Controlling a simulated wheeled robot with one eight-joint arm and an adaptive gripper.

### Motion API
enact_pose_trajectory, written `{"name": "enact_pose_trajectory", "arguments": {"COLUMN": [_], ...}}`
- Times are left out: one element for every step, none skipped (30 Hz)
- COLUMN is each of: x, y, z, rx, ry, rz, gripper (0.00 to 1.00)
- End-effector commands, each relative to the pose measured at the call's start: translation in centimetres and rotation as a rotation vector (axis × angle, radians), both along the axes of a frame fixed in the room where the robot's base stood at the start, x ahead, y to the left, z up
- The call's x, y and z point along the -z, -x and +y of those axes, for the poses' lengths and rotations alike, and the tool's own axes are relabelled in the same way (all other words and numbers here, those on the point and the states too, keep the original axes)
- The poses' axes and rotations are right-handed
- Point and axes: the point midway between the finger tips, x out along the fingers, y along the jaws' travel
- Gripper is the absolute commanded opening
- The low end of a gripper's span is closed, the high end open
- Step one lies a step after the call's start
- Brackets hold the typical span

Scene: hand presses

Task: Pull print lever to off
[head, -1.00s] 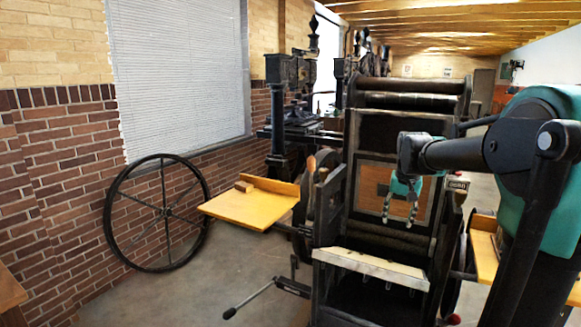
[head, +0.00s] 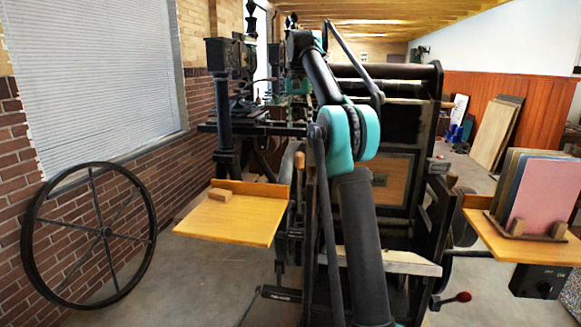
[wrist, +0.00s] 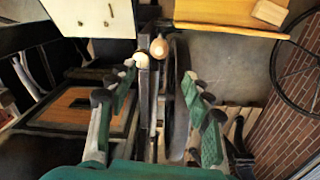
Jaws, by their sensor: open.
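The black press (head: 400,130) stands mid-view in the head view. A lever with a wooden knob (head: 299,160) stands upright on its left side, beside the wooden shelf. In the wrist view, an orange-brown wooden knob (wrist: 159,47) and a paler knob (wrist: 141,60) top two upright bars side by side. I cannot tell for certain which one is the print lever. My gripper (wrist: 158,75) is open, its green and dark fingers on either side of the bars below the knobs. No contact shows. In the head view my arm hides much of the gripper.
A spoked wheel (head: 90,235) leans by the brick wall. At the right, another shelf (head: 530,245) holds upright boards. A red-knobbed lever (head: 461,297) sits low right.

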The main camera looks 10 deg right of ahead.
Motion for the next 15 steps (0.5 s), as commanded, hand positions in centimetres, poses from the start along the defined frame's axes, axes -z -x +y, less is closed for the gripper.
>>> {"name": "enact_pose_trajectory", "arguments": {"x": [0.3, 0.5, 0.8, 1.1, 1.5, 2.0, 2.4, 2.8, 3.5, 3.9, 4.4, 5.0, 5.5, 6.0, 6.7], "y": [0.0, 0.0, 0.0, 0.0, 0.0, 0.0, 0.1, 0.1, 0.1, 0.0, 0.0, 0.1, 0.1, 0.1, 0.1], "z": [0.0, 0.0, 0.0, 0.0, 0.0, 0.0, -0.1, -0.1, -0.1, -0.1, -0.1, -0.1, -0.1, -0.1, -0.1], "rx": [0.0, 0.0, 0.0, 0.0, 0.0, 0.0, -0.001, -0.001, -0.001, -0.001, -0.001, -0.001, -0.001, -0.001, -0.001], "ry": [0.0, 0.0, 0.0, 0.0, 0.0, 0.0, 0.0, 0.0, 0.0, 0.0, 0.0, 0.0, 0.0, 0.0, 0.0], "rz": [0.0, 0.0, 0.0, 0.0, 0.0, -0.001, -0.001, -0.001, -0.001, -0.001, -0.001, -0.001, -0.001, -0.001, -0.001], "gripper": [0.51, 0.51, 0.51, 0.51, 0.51, 0.51, 0.51, 0.51, 0.51, 0.51, 0.51, 0.51, 0.51, 0.51, 0.51]}}
